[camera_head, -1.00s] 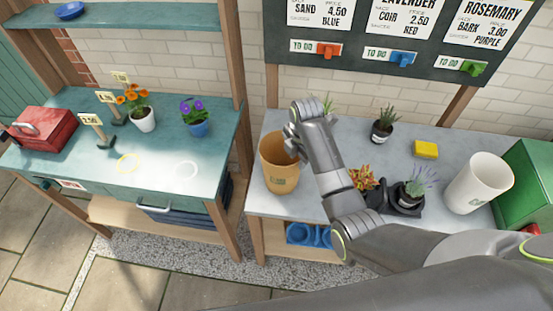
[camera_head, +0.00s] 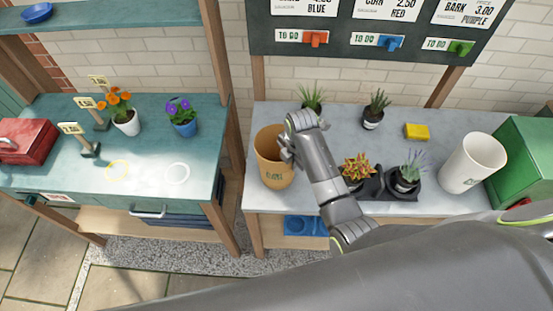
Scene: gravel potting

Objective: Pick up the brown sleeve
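The brown sleeve (camera_head: 272,168) stands upright at the left end of the grey table, its open top facing up. My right gripper (camera_head: 286,152) is at the right side of the sleeve's rim and hides part of it. The fingers are small and partly hidden by my wrist, so I cannot tell whether they are open or shut on the rim. My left gripper is not in view.
A tray (camera_head: 403,194) with two plants, a white sleeve (camera_head: 472,163), a yellow sponge (camera_head: 416,132) and a green box (camera_head: 525,160) occupy the right. Potted plants (camera_head: 373,112) stand behind. A teal bench (camera_head: 140,165) is at left, across a gap.

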